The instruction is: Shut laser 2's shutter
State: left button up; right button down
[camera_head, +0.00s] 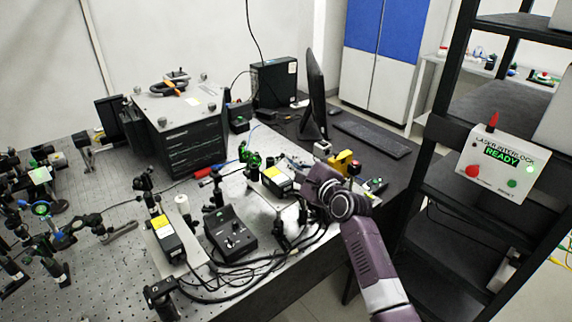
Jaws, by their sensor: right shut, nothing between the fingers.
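Two black laser units with yellow labels stand on the optical bench: a front one (167,238) and a rear one (276,181). I cannot read which is laser 2, and no shutter can be clearly made out. My right gripper (316,187) is shut and empty, just right of the rear laser unit. Its purple arm comes in from the lower right and hides part of the bench there. I cannot tell whether the gripper touches anything. My left gripper is not in view.
A black control box (231,232) with knobs and cables sits between the lasers. Small optics crowd the perforated bench (105,262) at left. A monitor (314,95) and keyboard (371,138) stand behind. A rack at right carries an interlock box (497,165) reading READY.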

jog(key=shift+s+a+r+n, duration=0.25)
jog(key=shift+a+r+n, duration=0.25)
jog(key=shift+n, duration=0.3)
jog(key=shift+s+r+n+t, duration=0.2)
jog(key=shift+n+t, duration=0.3)
jog(key=shift+n, duration=0.4)
jog(key=n, duration=0.1)
jog(key=a+n, duration=0.1)
jog(key=s+r+n+t, duration=0.1)
jog(key=n, duration=0.1)
jog(key=shift+a+b, duration=0.3)
jog(key=shift+b, duration=0.1)
